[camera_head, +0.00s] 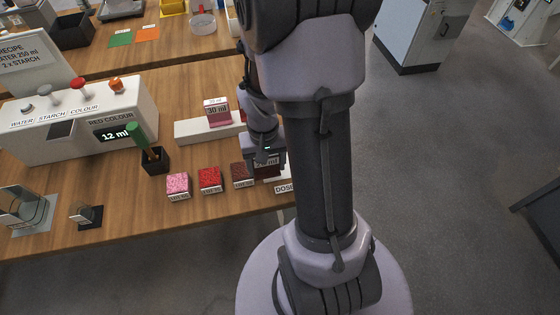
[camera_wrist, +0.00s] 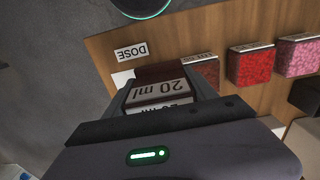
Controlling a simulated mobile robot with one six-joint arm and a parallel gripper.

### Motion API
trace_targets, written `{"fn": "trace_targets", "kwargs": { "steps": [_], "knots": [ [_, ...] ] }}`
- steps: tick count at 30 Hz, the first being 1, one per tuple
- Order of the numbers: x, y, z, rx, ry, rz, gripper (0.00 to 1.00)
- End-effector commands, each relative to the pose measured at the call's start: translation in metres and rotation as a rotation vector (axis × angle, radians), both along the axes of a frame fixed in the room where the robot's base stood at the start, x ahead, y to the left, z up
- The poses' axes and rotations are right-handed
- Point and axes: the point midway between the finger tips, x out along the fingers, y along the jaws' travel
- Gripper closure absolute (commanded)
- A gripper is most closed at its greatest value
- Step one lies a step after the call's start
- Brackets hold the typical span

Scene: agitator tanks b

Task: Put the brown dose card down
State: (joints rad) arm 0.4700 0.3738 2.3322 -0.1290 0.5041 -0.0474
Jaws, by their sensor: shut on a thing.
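The brown dose card, marked 20 ml, shows in the wrist view (camera_wrist: 163,88) between the two fingers of my gripper (camera_wrist: 162,98). In the head view the card (camera_head: 266,161) hangs under my gripper (camera_head: 264,148), near the table's right front edge. My gripper is shut on the card. A white DOSE label (camera_wrist: 131,53) lies beside the card at the table edge, with a white patch (camera_wrist: 122,77) next to it.
Pink (camera_head: 177,183), red (camera_head: 209,178) and brown (camera_head: 241,174) sample blocks stand in a row left of the card. A white rack (camera_head: 195,130) behind holds a 30 ml card (camera_head: 216,110). A dark holder (camera_head: 155,160) with a green-handled tool stands left.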

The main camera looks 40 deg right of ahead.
Motion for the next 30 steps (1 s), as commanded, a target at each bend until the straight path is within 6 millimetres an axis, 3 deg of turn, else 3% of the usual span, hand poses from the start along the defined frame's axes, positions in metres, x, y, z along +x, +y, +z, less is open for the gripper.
{"fn": "trace_targets", "kwargs": {
  "steps": [3, 11, 15, 26, 27, 30],
  "knots": [
    [0.003, -0.024, -0.004, -0.001, -0.001, -0.004, 0.76],
    [0.007, -0.056, -0.007, 0.000, 0.000, -0.004, 0.76],
    [0.006, -0.053, -0.042, 0.002, 0.003, 0.000, 0.76],
    [0.007, -0.053, -0.045, 0.000, 0.000, 0.000, 0.76],
    [0.007, -0.053, -0.044, 0.000, 0.000, 0.000, 0.27],
    [0.007, -0.053, -0.043, 0.000, 0.000, 0.000, 0.13]
  ]
}}
